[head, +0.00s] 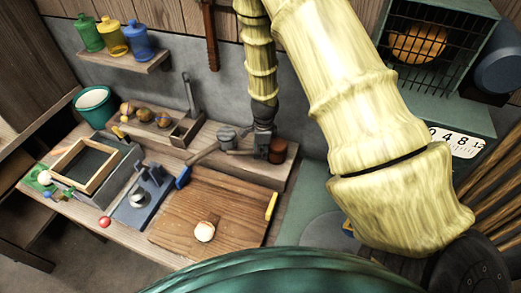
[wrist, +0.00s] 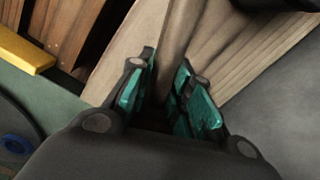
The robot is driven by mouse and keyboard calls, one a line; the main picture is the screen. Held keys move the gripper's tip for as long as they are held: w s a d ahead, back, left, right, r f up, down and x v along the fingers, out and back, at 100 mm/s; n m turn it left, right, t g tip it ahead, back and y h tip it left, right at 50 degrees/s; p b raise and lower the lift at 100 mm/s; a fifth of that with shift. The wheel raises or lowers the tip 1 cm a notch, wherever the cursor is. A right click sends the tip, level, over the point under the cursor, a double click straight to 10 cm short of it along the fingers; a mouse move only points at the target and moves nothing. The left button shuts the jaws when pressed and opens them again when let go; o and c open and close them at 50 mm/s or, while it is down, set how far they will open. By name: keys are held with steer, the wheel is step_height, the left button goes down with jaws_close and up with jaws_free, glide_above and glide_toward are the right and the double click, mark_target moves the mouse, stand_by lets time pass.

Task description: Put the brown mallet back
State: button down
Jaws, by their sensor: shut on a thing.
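My gripper (head: 263,145) points down over the raised wooden ledge behind the workbench. It is shut on a pale wooden handle, which shows between its teal finger pads in the wrist view (wrist: 176,42). A brown cylindrical head (head: 279,151), apparently the brown mallet's, is just right of my gripper in the head view. The fingers partly hide where head and handle meet. A second mallet with a grey head (head: 227,137) and a blue-ended handle (head: 204,155) is left of my gripper on the ledge.
A blue clamp-like fixture (head: 146,195) and a framed box (head: 88,165) stand left. A wooden caddy (head: 186,130) is farther back.

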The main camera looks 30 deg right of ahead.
steer(key=c, duration=1.3)
jaws_free()
steer(key=shift+f, duration=0.15)
step_height(320, 180, up, 12)
steer(key=b, duration=0.2)
steer(key=shift+s+d, duration=0.2)
steer(key=shift+d, duration=0.1)
